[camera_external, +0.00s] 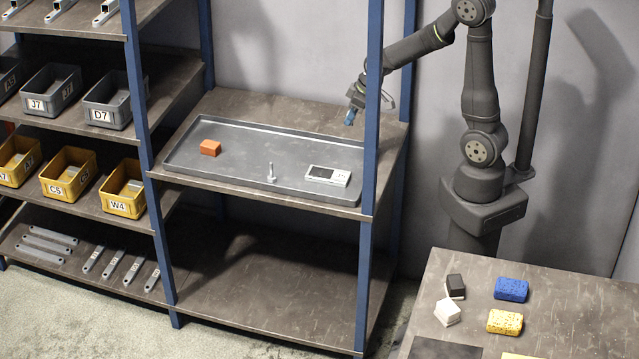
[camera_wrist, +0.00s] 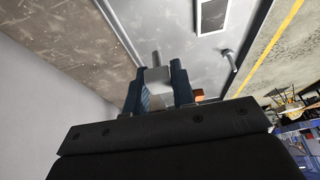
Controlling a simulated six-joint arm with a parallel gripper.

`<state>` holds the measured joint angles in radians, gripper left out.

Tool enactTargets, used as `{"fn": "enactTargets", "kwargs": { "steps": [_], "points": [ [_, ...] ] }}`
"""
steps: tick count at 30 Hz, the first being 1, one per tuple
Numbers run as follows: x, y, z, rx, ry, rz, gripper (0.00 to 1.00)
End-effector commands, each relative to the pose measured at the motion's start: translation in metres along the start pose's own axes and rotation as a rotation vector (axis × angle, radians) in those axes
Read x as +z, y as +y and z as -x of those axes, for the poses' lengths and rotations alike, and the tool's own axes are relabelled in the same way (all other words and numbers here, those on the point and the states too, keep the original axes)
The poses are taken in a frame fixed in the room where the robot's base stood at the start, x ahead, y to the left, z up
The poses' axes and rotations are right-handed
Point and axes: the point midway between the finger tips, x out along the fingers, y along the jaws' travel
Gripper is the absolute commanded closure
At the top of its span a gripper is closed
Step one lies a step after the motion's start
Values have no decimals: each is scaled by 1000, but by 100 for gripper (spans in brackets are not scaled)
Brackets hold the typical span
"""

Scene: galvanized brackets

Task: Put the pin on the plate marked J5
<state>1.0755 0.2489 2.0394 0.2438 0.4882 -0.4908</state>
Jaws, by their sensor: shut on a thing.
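My gripper (camera_external: 350,115) is above the back right of the tray, partly behind the blue post. In the wrist view its fingers (camera_wrist: 157,85) are shut on a pale grey piece (camera_wrist: 156,74) with a short round stem, like a pin. That piece cannot be made out in the external view. A silver pin (camera_external: 271,172) stands upright on a round foot in the tray, and it also shows in the wrist view (camera_wrist: 230,66). A white plate (camera_external: 328,176) with a dark panel lies right of it; its small label is hard to read. It also shows in the wrist view (camera_wrist: 212,15).
The grey tray (camera_external: 230,160) has a low raised rim and holds an orange block (camera_external: 210,147) at its left. Blue shelf posts (camera_external: 372,110) stand in front. Sponges (camera_external: 511,289) lie on the right table.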

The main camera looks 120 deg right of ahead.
Motion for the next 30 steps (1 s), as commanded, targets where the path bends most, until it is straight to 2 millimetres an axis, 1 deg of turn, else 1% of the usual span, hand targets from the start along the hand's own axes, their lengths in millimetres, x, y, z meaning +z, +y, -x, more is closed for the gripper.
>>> {"fn": "enactTargets", "kwargs": {
  "steps": [1,3,7,11,18,21,25,28,30],
  "points": [
    [6,-2,2,1,1,-2,100],
    [11,-5,3,2,0,-3,100],
    [12,-16,-6,1,-2,-1,100],
    [7,-38,-24,0,-4,2,100],
    [-3,-81,-61,0,-4,2,100],
    [-7,-95,-72,1,-3,0,100],
    [-10,-105,-81,2,0,-2,100],
    [-10,-107,-85,2,-1,-5,100],
    [-7,-107,-91,2,-3,-6,100]
  ]
}}
